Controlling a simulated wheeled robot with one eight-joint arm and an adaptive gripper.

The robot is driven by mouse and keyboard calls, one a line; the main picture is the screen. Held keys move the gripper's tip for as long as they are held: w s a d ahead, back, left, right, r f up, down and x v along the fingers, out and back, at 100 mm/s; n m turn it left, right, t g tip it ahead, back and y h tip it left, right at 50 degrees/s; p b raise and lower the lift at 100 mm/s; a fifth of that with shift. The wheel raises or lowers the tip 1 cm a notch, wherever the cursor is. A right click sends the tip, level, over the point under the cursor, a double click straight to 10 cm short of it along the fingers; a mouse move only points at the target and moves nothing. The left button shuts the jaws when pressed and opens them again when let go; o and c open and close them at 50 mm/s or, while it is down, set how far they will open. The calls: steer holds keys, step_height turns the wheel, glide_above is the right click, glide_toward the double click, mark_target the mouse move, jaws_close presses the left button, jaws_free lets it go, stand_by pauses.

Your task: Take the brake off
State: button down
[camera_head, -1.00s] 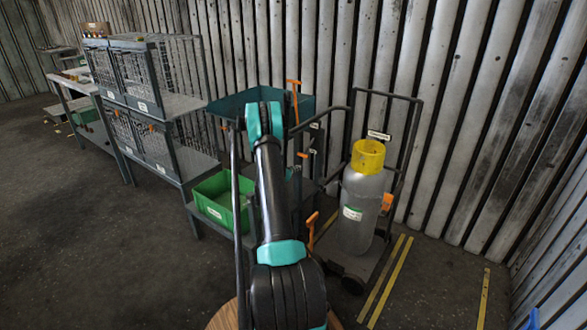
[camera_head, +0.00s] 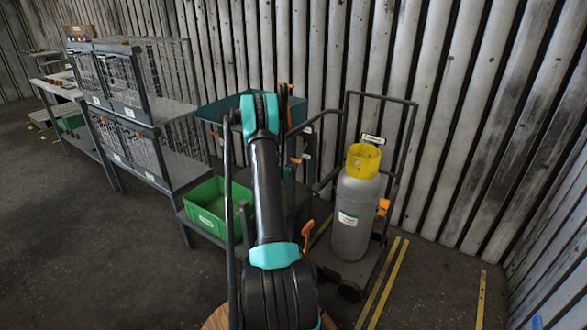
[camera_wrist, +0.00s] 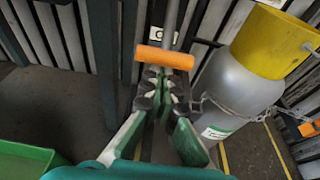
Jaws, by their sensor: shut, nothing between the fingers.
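In the wrist view an orange T-shaped handle (camera_wrist: 180,60) on a grey rod lies across the picture just beyond my fingertips. My gripper (camera_wrist: 163,88) is shut and empty, its tips close below the handle; I cannot tell whether they touch it. In the head view my arm hides the gripper. Orange levers show there at the tray trolley: an upper one (camera_head: 290,92) partly behind my arm, and a low one (camera_head: 307,230) near the floor. Another orange handle (camera_head: 383,206) is beside the gas cylinder. Which one is the brake is not clear.
A grey cylinder (camera_head: 357,205) with a yellow collar stands on a hand cart (camera_head: 408,140) to the right. A green bin (camera_head: 208,222) and a teal tray (camera_head: 215,113) are on the trolley. Wire cages (camera_head: 125,75) stand left. The floor at front right is clear.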

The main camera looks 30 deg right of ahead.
steer(key=shift+s+a+r+g+y, duration=0.15)
steer(key=shift+a+r+y, duration=0.1)
steer(key=shift+r, duration=0.35)
steer(key=shift+s+a+r+g+y, duration=0.1)
steer(key=shift+a+r+y, duration=0.1)
steer(key=shift+r, duration=0.35)
steer(key=shift+s+a+r+g+y, duration=0.15)
steer(key=shift+a+r, duration=0.1)
steer(key=shift+r, duration=0.35)
steer(key=shift+w, duration=0.1)
